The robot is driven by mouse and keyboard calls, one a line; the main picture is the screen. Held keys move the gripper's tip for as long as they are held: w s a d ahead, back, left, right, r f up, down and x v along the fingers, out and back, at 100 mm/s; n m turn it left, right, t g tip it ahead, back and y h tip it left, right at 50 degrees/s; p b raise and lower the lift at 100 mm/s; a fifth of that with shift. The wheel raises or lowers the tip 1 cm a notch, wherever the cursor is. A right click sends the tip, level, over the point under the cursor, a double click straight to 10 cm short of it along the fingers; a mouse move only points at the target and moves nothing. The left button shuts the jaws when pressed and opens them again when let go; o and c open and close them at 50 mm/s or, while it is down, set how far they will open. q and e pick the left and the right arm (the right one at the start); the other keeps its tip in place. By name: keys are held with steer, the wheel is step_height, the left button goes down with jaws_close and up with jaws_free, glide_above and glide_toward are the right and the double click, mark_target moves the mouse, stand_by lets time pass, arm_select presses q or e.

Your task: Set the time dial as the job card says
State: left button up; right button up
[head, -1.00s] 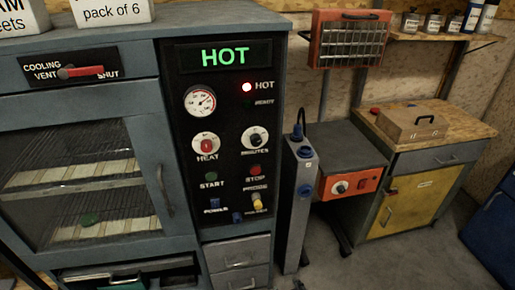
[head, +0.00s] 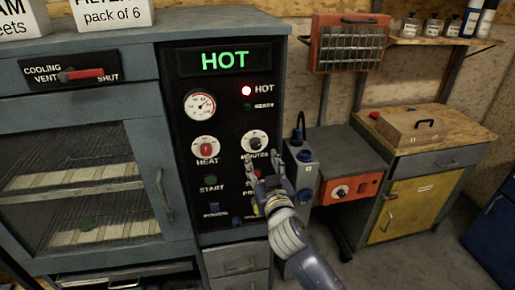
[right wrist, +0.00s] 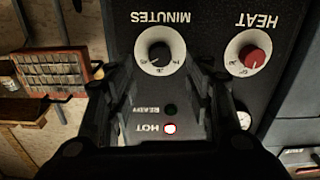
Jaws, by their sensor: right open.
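The minutes dial (head: 255,141) is a black knob on a white scale on the oven's black control panel. The right wrist view shows the same minutes dial (right wrist: 160,54) upside down, ahead of my fingers. My right gripper (head: 264,158) is open and empty, its fingertips just below the dial in the head view. Whether it touches the panel I cannot tell. The red heat dial (head: 206,149) is to the left of it. The display (head: 224,60) reads HOT in green and the red HOT lamp (head: 246,91) is lit. No job card is readable. My left gripper is not in view.
The oven's glass door (head: 80,190) is closed, with trays inside. A blue-capped grey post (head: 303,170) stands close to the right of my right arm. Beyond it are an orange-fronted unit (head: 352,188) and a bench with a wooden box (head: 411,128).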

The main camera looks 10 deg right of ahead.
mark_target(256, 147)
steer(key=shift+w+a+p, duration=0.2)
steer(key=shift+w+p, duration=0.05)
steer(key=shift+w, duration=1.5)
steer(key=shift+w+a+p, duration=0.2)
steer(key=shift+w+p, duration=0.05)
steer(key=shift+w, duration=1.5)
steer(key=c, duration=1.1)
